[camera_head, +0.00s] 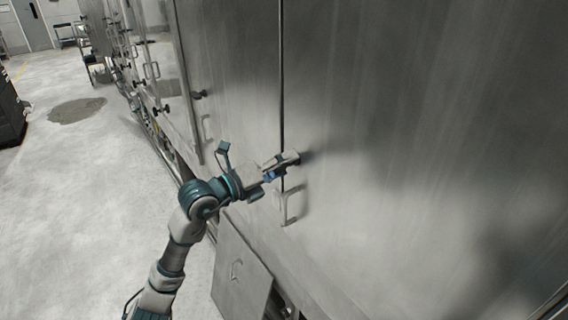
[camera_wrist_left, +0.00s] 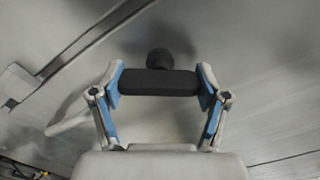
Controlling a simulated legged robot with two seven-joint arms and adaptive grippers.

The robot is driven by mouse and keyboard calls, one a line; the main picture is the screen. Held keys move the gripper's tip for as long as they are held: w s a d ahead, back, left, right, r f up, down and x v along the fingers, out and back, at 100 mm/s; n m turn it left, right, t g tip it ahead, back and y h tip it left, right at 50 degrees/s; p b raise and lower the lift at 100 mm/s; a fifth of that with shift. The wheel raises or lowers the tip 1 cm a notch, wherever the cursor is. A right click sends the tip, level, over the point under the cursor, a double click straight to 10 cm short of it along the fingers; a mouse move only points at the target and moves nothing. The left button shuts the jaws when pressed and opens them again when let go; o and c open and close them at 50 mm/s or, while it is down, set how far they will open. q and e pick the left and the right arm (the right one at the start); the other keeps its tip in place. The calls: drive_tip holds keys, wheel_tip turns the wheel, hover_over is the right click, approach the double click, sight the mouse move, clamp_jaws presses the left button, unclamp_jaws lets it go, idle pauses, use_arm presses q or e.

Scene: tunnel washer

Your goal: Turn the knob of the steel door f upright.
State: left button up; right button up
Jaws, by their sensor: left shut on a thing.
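The steel door (camera_head: 400,150) is a large brushed panel right of a vertical seam; no letter on it is readable. My left gripper (camera_head: 286,162) reaches its front face beside the seam. In the left wrist view the knob (camera_wrist_left: 158,82) is a black crossbar on a short round stem. It lies level across that picture between the two blue-padded fingers, which touch its ends. The gripper is shut on it. In the head view the fingers mostly hide the knob, so its angle on the door is hard to tell. My right gripper is not in view.
A pale D-shaped handle (camera_head: 290,206) is on the door just below my left gripper. Further left along the washer are more handles and black knobs (camera_head: 200,95). A lower panel (camera_head: 240,270) hangs below. The floor (camera_head: 80,200) at left is open, with a dark patch (camera_head: 77,110).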

use_arm(q)
drive_tip(key=n+p, duration=0.2)
drive_tip(key=n, duration=0.2)
drive_tip(key=shift+w, duration=0.1)
drive_tip(key=shift+n+p, duration=0.7)
drive_tip(key=shift+n, duration=0.6)
drive_tip(key=shift+f, duration=0.15)
drive_tip(key=o, duration=1.2)
drive_tip(key=shift+c, duration=0.2)
drive_tip(key=shift+w+a, duration=0.1)
drive_tip(key=shift+w, duration=0.05)
